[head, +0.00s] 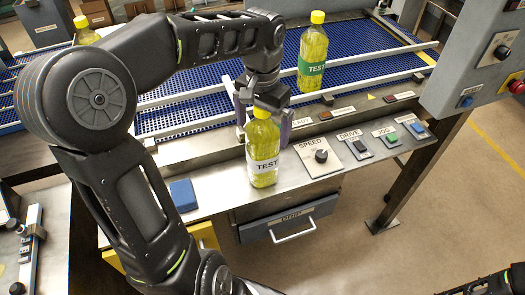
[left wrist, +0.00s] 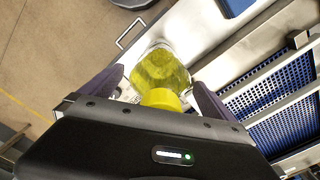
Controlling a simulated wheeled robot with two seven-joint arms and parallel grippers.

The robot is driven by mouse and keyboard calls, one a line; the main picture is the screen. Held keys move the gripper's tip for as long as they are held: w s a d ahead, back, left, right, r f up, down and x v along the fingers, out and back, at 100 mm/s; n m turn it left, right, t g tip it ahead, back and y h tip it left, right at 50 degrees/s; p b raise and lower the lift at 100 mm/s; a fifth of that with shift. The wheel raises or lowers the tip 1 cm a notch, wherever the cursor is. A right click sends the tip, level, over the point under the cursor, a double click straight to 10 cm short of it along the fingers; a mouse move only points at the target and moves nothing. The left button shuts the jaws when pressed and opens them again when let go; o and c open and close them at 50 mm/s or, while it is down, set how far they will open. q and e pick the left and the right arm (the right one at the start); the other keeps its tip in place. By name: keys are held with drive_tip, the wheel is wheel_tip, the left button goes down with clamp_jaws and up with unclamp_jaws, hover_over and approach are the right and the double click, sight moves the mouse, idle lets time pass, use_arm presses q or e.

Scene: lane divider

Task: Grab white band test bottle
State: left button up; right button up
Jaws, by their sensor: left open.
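The white band test bottle (head: 264,152) stands upright on the metal ledge in front of the blue conveyor, with yellow liquid, a yellow cap and a white TEST label. My left gripper (head: 262,119) is open at its top, with one finger on each side in the head view. In the left wrist view the bottle (left wrist: 162,70) lies between the two spread fingers (left wrist: 160,90), its yellow cap nearest the palm. I cannot tell whether either finger touches it. A piece of my right arm shows at the lower right corner of the head view; its gripper is not in view.
A green band TEST bottle (head: 312,55) stands on the blue conveyor (head: 190,113) behind. Another yellow-capped bottle (head: 85,32) is at the back left. A blue block (head: 183,194) lies left on the ledge. The SPEED knob panel (head: 319,157) and buttons are close on the right.

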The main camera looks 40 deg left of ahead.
use_arm(q)
drive_tip(key=c, duration=2.1)
